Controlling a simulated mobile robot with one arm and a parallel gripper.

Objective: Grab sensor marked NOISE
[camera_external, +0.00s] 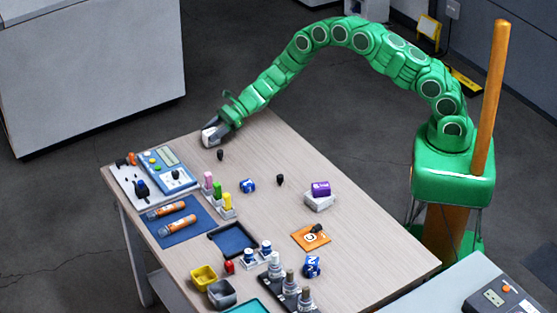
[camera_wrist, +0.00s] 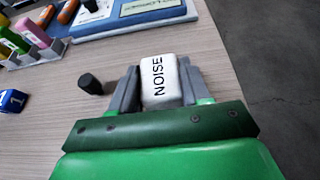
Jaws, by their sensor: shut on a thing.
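The white sensor block marked NOISE (camera_wrist: 161,80) sits between the two grey fingers of my gripper (camera_wrist: 158,88) in the wrist view, with its black lettering readable. My gripper is shut on it. In the external view my gripper (camera_external: 217,134) is at the far edge of the wooden table, with the white block (camera_external: 209,136) between its fingers. I cannot tell whether the block touches the table or is held just above it.
A small black knob (camera_wrist: 90,84) stands just left of my gripper. The table edge is close on the right in the wrist view.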

